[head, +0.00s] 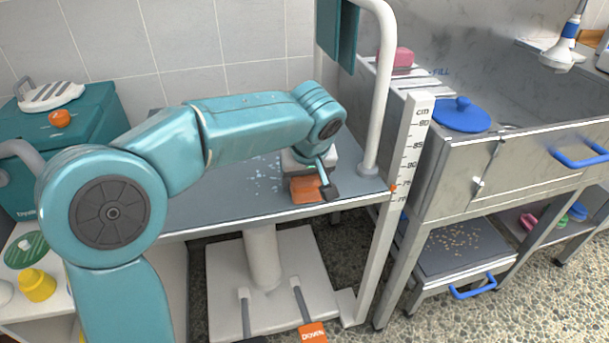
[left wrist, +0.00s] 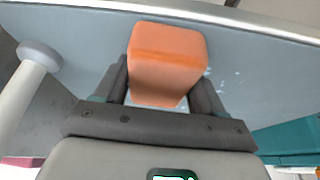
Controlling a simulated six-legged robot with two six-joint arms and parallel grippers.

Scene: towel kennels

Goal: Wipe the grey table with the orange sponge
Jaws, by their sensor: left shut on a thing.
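The orange sponge (head: 305,190) is at the right front part of the grey table (head: 210,202). My left gripper (head: 328,183) is shut on the sponge, and its arm reaches across the table from the left. In the left wrist view the sponge (left wrist: 168,60) sits between the two dark fingers, over the grey table top (left wrist: 75,35). I cannot tell whether the sponge touches the table. White specks lie on the table left of the sponge, and some show beside it in the left wrist view. My right gripper is not in view.
A white post (head: 380,90) rises at the table's right edge, beside a height scale (head: 414,140). A steel tub (head: 540,150) with a blue lid (head: 461,115) stands to the right. A teal box (head: 85,122) is at the left, and a tiled wall is behind.

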